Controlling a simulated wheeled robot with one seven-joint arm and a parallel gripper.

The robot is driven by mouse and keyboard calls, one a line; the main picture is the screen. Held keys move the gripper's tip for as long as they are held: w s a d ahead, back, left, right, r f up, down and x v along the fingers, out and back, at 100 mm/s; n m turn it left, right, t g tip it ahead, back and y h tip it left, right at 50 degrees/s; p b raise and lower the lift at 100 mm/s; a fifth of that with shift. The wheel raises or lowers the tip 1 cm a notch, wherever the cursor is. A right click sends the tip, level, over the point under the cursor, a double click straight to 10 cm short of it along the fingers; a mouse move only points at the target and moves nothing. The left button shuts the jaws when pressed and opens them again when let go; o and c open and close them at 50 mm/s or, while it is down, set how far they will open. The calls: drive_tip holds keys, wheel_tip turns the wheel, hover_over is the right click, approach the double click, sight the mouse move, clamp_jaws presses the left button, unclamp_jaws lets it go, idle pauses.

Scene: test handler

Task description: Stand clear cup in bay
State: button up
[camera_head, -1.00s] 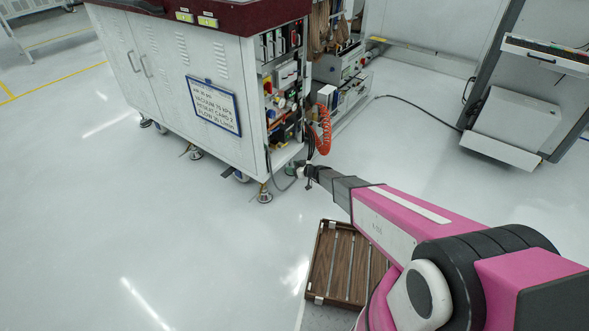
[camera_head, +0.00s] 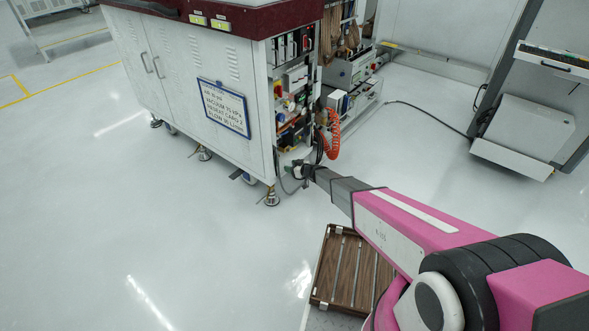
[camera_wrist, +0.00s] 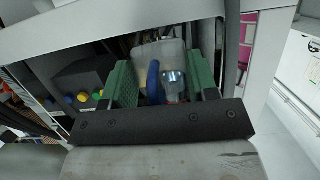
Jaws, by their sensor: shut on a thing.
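My gripper (camera_head: 299,170) is at the end of my outstretched arm, low in front of the open end of the white cabinet (camera_head: 190,85). In the wrist view its two green finger pads stand either side of a pale translucent piece, which looks like the clear cup (camera_wrist: 160,52); the gripper (camera_wrist: 160,70) is shut on it. A blue curved part (camera_wrist: 153,80) and a silvery round part (camera_wrist: 174,84) show in front of the cup, partly covering it. The bay (camera_wrist: 130,42) seems to be the dark opening behind, but its inside is mostly hidden.
A coiled orange hose (camera_head: 332,135) hangs close beside my gripper. Black, yellow and blue knobs (camera_wrist: 82,97) sit left of the fingers. A slatted wooden pallet (camera_head: 345,270) lies below my arm. The floor at left is clear.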

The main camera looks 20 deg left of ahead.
sight(286, 164)
drive_tip(key=shift+r+x, duration=0.2)
drive_tip(key=shift+x, duration=0.85)
drive_tip(key=shift+r+x, duration=0.25)
drive_tip(key=shift+x, duration=0.8)
drive_tip(key=shift+r+x, duration=0.2)
drive_tip(key=shift+x, duration=0.85)
drive_tip(key=shift+a, duration=0.2)
drive_tip(key=shift+f, duration=0.2)
drive_tip(key=o, duration=0.8)
